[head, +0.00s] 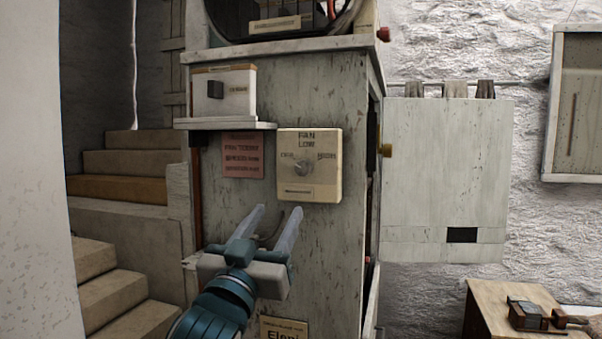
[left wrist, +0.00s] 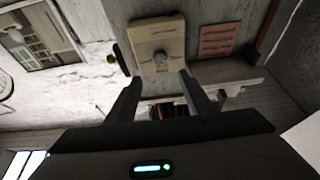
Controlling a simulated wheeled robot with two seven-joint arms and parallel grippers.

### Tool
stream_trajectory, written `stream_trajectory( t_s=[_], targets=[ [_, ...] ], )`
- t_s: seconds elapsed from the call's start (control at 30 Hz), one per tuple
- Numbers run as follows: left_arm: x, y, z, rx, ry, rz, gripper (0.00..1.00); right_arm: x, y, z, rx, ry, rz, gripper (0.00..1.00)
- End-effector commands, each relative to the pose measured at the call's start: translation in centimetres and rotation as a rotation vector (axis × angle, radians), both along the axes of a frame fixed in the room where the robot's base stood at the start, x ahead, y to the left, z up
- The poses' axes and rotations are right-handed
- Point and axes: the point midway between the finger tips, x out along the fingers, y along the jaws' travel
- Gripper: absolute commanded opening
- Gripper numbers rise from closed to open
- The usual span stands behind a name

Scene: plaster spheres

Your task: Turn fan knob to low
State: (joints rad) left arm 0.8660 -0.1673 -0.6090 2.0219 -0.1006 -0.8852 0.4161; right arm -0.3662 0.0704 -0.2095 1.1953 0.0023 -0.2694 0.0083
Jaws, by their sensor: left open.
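The fan control is a cream box (head: 322,189) on the front of a weathered grey cabinet, with the word "LOW" readable above its dial. A small round grey knob (head: 303,167) sits at its middle; its exact setting is too small to tell. My left gripper (head: 275,212) is open and empty, below and slightly left of the box, fingers pointing up toward it. In the left wrist view the box (left wrist: 150,38) appears upside down, and the knob (left wrist: 161,58) lies just beyond and between the open fingertips (left wrist: 159,80), apart from them. My right gripper is not in view.
A small shelf (head: 225,124) with a switch box (head: 222,92) juts out above left of the fan box. A pinkish label (head: 243,154) is beside it. A pale hinged panel (head: 443,170) stands at the right, and stairs (head: 125,170) are at the left.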

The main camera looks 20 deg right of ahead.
Motion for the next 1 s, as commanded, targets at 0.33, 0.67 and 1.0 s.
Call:
stream_trajectory(
  t_s=[0.33, 0.67, 1.0],
  targets=[
    [2.9, -2.0, 1.7, 0.002, 0.0, 0.002, 0.48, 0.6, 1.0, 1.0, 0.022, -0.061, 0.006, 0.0],
    [7.2, -4.9, 3.9, 0.002, -0.001, 0.001, 0.48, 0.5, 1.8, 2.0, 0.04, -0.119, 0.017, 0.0],
    [11.2, -7.6, 5.8, 0.001, 0.0, 0.0, 0.48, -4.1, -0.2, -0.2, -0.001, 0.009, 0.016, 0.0]
  ],
)
